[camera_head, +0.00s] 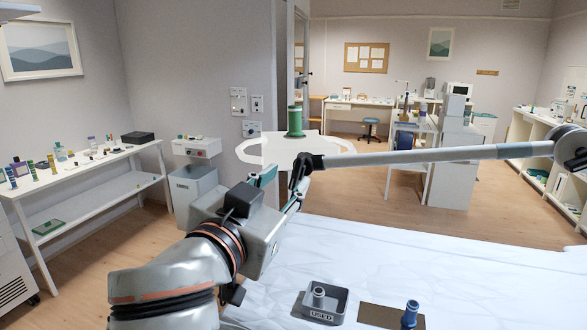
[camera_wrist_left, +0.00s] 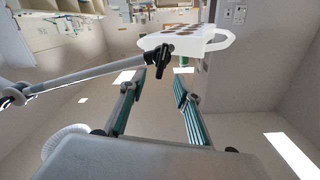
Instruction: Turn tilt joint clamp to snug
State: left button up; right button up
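The black tilt joint clamp (camera_head: 300,168) sits at the end of a long grey arm, where it meets a white head with side handles (camera_head: 275,150). In the left wrist view, the clamp (camera_wrist_left: 160,58) shows as a dark knob and lever below the white head (camera_wrist_left: 185,40). My left gripper (camera_head: 284,180) is close to the clamp in the head view and partly overlaps it. In the wrist view, my left gripper (camera_wrist_left: 160,80) has its green-padded fingers apart with nothing between them. The clamp is just beyond the fingertips; contact cannot be told. My right gripper is not in view.
The grey arm (camera_head: 430,155) crosses to a round joint at the right. A green cylinder (camera_head: 295,122) stands on the white head. Below is a white-sheeted couch (camera_head: 400,260) with a tray marked USED (camera_head: 338,292) and a blue bottle-like item (camera_head: 410,314). A shelf (camera_head: 90,165) is at left.

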aim_at(296, 170)
pick_arm(q)
jog(key=x, duration=0.7)
jog(key=shift+w+f, duration=0.1)
jog(key=shift+w, duration=0.05)
grip_shut()
